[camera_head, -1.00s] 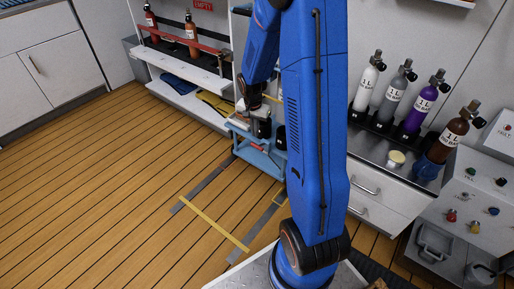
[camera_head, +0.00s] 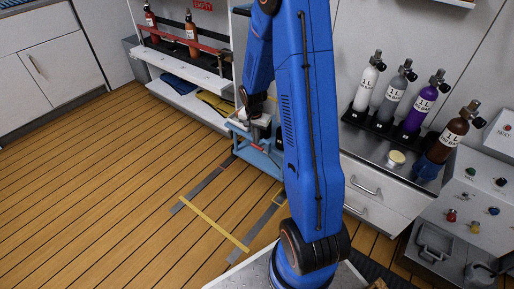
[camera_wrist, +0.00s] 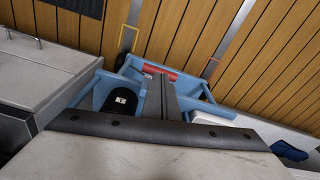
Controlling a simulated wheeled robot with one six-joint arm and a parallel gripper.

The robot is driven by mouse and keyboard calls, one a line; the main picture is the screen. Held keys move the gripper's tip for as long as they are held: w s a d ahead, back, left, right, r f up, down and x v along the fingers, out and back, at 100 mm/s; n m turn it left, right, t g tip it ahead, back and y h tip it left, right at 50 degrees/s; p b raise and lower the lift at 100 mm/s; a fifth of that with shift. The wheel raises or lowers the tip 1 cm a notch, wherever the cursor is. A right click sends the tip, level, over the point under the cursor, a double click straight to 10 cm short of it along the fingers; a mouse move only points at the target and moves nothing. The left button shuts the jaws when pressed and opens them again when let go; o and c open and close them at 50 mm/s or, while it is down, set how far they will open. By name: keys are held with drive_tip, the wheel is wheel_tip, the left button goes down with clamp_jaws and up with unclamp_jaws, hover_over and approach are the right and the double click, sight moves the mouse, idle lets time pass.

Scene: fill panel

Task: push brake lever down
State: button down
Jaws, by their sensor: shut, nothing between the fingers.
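A light-blue cart (camera_head: 265,158) stands on the floor in front of the shelf. A red bar (camera_wrist: 160,72), which looks like the brake lever, lies across the cart's end in the wrist view. It shows as a small red spot in the head view (camera_head: 258,147). My gripper (camera_wrist: 158,84) is shut and empty. Its dark fingers overlap the red bar in the wrist view and hide part of it; I cannot tell whether they touch it.
A dark rounded object (camera_wrist: 121,101) with a white label is inside the cart. Grey floor strips and a yellow line (camera_head: 215,223) lie in front of the cart. A shelf (camera_head: 185,65) stands behind, and a bottle counter (camera_head: 385,150) is at the right. The left floor is clear.

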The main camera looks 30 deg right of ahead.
sight(256, 147)
drive_tip(key=shift+w+d+f, duration=0.1)
drive_tip(key=shift+d+f, duration=0.05)
drive_tip(key=shift+f, duration=1.3)
drive_tip(key=shift+f, duration=1.9)
drive_tip(key=shift+s+a+r, duration=0.3)
drive_tip(key=shift+s+a, duration=0.1)
drive_tip(key=shift+a, duration=0.25)
drive_tip(key=shift+s+a+r, duration=0.25)
drive_tip(key=shift+s+a, duration=0.15)
drive_tip(key=shift+a, duration=0.2)
drive_tip(key=shift+r, duration=0.1)
